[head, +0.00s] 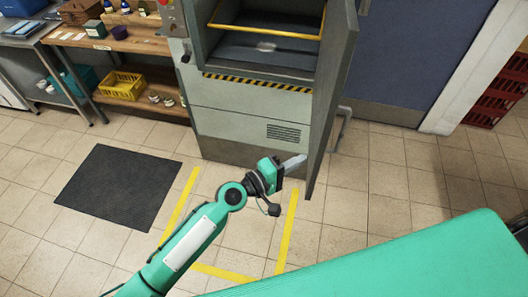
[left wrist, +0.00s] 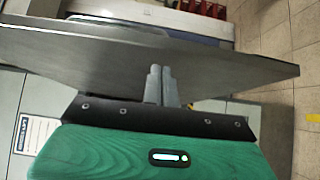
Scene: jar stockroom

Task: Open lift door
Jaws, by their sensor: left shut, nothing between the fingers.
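The lift (head: 245,115) is a grey cabinet at the top middle of the head view, with a black-and-yellow striped sill. Its door (head: 335,95) stands swung open on the right side, seen nearly edge-on. Inside the opening a yellow bar (head: 265,33) and a grey floor show. My left gripper (head: 303,161) is shut and empty, its fingertips close to the door's inner face near the lower part. In the left wrist view the shut fingers (left wrist: 161,72) point at the grey door panel (left wrist: 130,55); I cannot tell whether they touch it. My right gripper is not in view.
A dark mat (head: 120,186) lies on the tiled floor at left, beside yellow floor tape (head: 286,232). Wooden shelves (head: 125,42) with a yellow basket (head: 122,86) stand left of the lift. Red crates (head: 498,97) stand at far right. Floor right of the door is clear.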

